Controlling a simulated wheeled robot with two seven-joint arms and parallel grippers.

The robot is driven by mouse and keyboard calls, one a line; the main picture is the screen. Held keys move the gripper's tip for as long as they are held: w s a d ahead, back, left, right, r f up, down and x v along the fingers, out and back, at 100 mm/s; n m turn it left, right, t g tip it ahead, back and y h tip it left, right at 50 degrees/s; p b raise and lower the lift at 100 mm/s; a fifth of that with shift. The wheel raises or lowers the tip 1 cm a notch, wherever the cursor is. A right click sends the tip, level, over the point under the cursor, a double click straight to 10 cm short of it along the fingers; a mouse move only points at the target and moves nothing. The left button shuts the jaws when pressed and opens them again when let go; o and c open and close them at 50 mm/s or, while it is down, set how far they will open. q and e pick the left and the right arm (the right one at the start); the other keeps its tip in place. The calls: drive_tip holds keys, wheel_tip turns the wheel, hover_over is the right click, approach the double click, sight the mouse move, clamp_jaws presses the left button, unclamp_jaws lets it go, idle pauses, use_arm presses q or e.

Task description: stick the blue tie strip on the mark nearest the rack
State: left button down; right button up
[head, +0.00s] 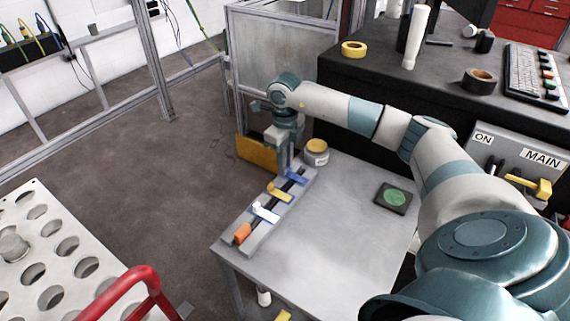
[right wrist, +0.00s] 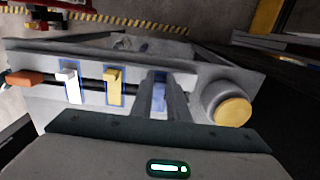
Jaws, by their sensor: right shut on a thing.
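My right gripper (head: 285,165) is over the far end of a grey rail (head: 252,238) at the table's left edge. In the right wrist view its fingers (right wrist: 160,105) are shut on the blue tie strip (right wrist: 159,94), low at the rail; whether the strip touches it is unclear. The blue strip also shows in the head view (head: 297,178). A yellow strip (right wrist: 114,88) and a white strip (right wrist: 68,86) lie across the rail, each inside a blue outlined mark. A mark under the blue strip is mostly hidden by the fingers. My left gripper is not in view.
A black cable with an orange end (head: 242,232) runs along the rail. A jar with a yellow lid (head: 317,152) stands close beside the gripper. A green disc on a dark pad (head: 394,197) lies right; the table's middle is clear.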

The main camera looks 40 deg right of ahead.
drive_tip(key=shift+f, duration=0.25)
idle(0.5)
drive_tip(key=o, duration=1.3)
drive_tip(key=shift+o, duration=0.2)
drive_tip(key=shift+r, duration=0.15)
drive_tip(key=shift+r+p, duration=1.9)
drive_tip(key=shift+r, duration=1.5)
drive_tip(key=shift+c, duration=0.6)
